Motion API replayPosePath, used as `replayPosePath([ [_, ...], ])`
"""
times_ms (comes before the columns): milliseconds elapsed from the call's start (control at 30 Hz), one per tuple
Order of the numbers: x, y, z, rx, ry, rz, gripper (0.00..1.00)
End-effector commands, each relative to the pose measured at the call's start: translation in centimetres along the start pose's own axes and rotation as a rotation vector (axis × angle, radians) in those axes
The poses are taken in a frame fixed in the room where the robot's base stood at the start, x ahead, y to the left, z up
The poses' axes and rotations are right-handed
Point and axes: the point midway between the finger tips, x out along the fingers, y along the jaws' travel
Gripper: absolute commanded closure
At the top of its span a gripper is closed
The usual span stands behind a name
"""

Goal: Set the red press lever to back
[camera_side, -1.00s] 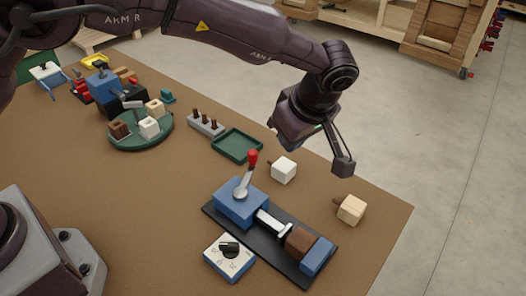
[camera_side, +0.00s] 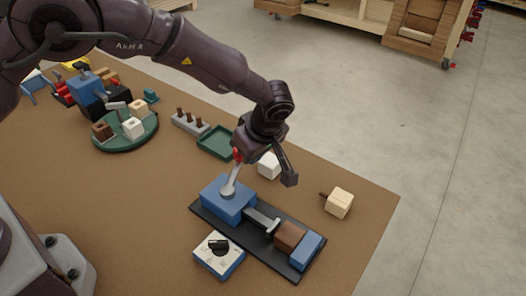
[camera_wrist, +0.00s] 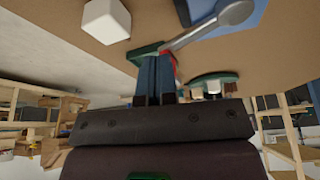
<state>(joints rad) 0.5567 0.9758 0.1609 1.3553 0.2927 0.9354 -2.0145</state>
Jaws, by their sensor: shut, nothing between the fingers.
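The press is a blue block (camera_side: 222,203) on a black base plate (camera_side: 285,268). Its lever (camera_side: 230,180) has a silver shaft rising from the block, tilted, and a red knob (camera_side: 237,155) at the top. A metal rod runs from the block toward a brown block (camera_side: 289,236) and a blue end block (camera_side: 307,250). My gripper (camera_side: 240,153) is down at the red knob, its fingers shut with nothing between them. In the wrist view the fingers (camera_wrist: 156,75) are beside the red knob (camera_wrist: 174,62), which they partly hide; I cannot tell whether they touch. The silver shaft (camera_wrist: 212,24) runs to the upper right.
A white cube (camera_side: 269,166) stands behind the press and a cream block (camera_side: 339,202) to its right. A dial box (camera_side: 218,255) sits in front. A green tray (camera_side: 215,143), a pegged rack (camera_side: 190,122) and a round green turntable (camera_side: 125,140) with blocks are farther left.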

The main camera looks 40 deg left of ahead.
Motion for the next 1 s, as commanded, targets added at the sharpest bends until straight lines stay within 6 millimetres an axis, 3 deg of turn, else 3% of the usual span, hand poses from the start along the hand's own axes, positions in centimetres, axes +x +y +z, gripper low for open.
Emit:
replayPosePath([
  [200, 0.4, 0.0, -1.1, 0.001, 0.000, -0.001, 1.00],
  [1000, 0.6, -0.2, -1.6, -0.069, 0.001, -0.028, 1.00],
])
